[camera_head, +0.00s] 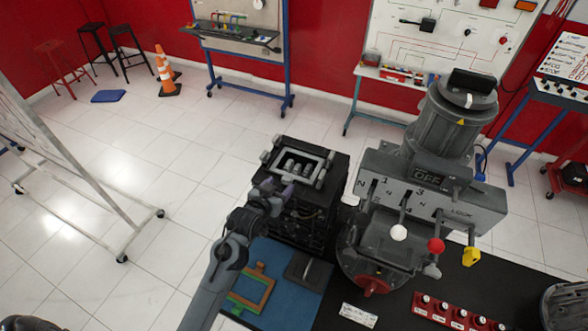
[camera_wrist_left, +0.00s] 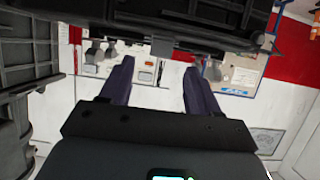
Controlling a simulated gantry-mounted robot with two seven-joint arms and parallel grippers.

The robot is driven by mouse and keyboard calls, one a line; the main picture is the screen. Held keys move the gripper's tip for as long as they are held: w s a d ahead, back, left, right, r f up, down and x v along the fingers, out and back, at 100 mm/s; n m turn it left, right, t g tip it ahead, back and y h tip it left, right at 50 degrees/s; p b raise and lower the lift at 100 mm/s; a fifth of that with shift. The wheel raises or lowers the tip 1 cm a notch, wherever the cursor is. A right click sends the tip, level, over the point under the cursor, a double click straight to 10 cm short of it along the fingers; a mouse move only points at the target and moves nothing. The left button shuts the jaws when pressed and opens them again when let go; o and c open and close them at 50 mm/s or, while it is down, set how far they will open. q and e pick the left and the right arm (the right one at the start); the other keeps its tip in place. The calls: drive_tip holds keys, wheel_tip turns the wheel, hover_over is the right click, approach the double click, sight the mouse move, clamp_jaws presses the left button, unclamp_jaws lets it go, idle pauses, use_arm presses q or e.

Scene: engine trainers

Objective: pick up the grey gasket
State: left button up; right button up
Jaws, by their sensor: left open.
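The grey gasket (camera_head: 321,160), a light frame with small round lugs at its corners, appears to lie on top of the black engine block (camera_head: 322,215). Grey cylinder shapes show inside the frame. My left gripper (camera_head: 273,189) is open beside the near left corner of the block, close to the gasket; I cannot tell if they touch. In the left wrist view the two fingers (camera_wrist_left: 159,85) are spread with nothing between them. A dark edge of an engine part crosses above them, and I cannot make out the gasket clearly there. My right gripper is not in view.
A blue mat (camera_head: 270,262) holds an orange frame (camera_head: 256,288), a green piece and a dark plate. A large grey machine (camera_head: 430,190) with coloured lever knobs stands close on the right. A red rack (camera_head: 455,315) lies at the front. White floor is open at left.

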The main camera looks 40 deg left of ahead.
sight(286, 180)
use_arm(q)
drive_tip(key=shift+p+x, duration=0.6)
drive_tip(key=shift+x, duration=1.7)
drive_tip(key=shift+f, duration=0.1)
drive_tip(key=shift+c, duration=0.4)
clamp_jaws()
